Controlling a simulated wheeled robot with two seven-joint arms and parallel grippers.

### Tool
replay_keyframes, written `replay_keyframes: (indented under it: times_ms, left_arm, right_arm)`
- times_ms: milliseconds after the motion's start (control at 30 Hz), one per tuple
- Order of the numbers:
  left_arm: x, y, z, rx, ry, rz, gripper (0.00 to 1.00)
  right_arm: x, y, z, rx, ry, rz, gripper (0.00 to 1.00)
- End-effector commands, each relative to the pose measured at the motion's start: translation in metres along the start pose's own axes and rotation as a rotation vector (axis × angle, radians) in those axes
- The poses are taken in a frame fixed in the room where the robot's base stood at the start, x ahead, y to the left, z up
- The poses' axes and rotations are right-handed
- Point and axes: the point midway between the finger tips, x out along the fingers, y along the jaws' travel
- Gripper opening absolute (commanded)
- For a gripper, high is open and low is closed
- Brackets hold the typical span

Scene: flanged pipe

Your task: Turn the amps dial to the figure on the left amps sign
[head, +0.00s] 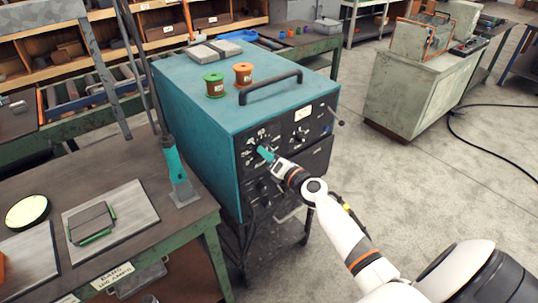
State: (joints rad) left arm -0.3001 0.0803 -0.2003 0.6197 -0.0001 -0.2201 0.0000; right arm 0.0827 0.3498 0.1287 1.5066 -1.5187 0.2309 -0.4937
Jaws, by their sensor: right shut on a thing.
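The teal welding machine (190,110) has a black front panel with several dials. My right gripper (265,153), with teal fingertips, reaches from the lower right to the upper left dial (262,138), which has pale marks around it. It is shut on this dial's knob, which is mostly hidden by the fingers; its pointer cannot be read. A pale sign (112,276) on the bench's front edge seems to read AMPS, but its figure is too small to read surely. Part of another sign (68,299) shows at the bottom edge. My left gripper is not in view.
Two spools, green (214,85) and orange (243,74), stand on the machine beside a black handle (271,87). A teal torch-like tool (177,165) stands upright on the left bench (150,180).

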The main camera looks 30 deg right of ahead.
Motion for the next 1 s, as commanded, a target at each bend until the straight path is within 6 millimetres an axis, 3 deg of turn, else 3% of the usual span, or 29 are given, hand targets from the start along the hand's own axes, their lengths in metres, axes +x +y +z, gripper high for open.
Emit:
replay_keyframes:
  times_ms: [67, 100, 200, 567, 667, 1000]
  left_arm:
    - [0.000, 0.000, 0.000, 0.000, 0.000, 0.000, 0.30]
    - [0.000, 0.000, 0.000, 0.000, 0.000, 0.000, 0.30]
    - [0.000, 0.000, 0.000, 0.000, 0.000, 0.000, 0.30]
    - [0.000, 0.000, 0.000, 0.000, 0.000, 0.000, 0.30]
    - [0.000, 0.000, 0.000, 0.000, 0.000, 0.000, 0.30]
    - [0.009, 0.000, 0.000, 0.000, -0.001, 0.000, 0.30]
  right_arm:
    - [0.000, 0.001, 0.001, 0.000, -0.001, 0.002, 0.14]
    - [0.000, 0.001, 0.001, 0.000, -0.001, 0.002, 0.43]
    - [0.000, 0.001, 0.001, -0.001, -0.001, 0.001, 0.59]
    - [-0.005, 0.001, 0.001, -0.002, -0.001, 0.001, 0.59]
    - [-0.018, 0.001, 0.001, -0.004, -0.001, 0.002, 0.59]
    - [-0.088, 0.003, 0.003, -0.002, -0.003, 0.003, 0.59]
